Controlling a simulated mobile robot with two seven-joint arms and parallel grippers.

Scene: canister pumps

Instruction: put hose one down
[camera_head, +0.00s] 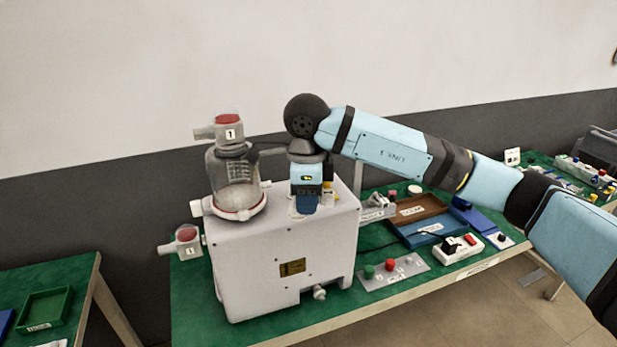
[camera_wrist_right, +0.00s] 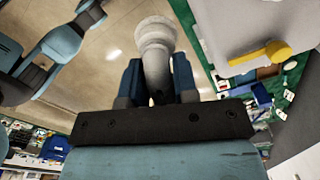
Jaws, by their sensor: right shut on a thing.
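My right gripper (camera_head: 307,204) is pointed down over the right part of the top of the white pump box (camera_head: 255,262). In the right wrist view, its fingers are shut on a pale grey, curved tube piece (camera_wrist_right: 156,48) with a round flared end. I take this piece for hose one, but no label shows on it; the gripper hides it in the head view. A clear canister (camera_head: 236,182) stands on the box, with a grey red-capped fitting (camera_head: 229,130) marked 1 on top. Another fitting (camera_head: 186,242) marked 1 sticks out at the box's left side. My left gripper is out of view.
The green table carries a brown tray (camera_head: 418,207), a grey panel with coloured buttons (camera_head: 394,273), and a white switch block (camera_head: 459,250). A yellow lever (camera_wrist_right: 262,55) shows on the box. A green bin (camera_head: 46,306) is on the left table.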

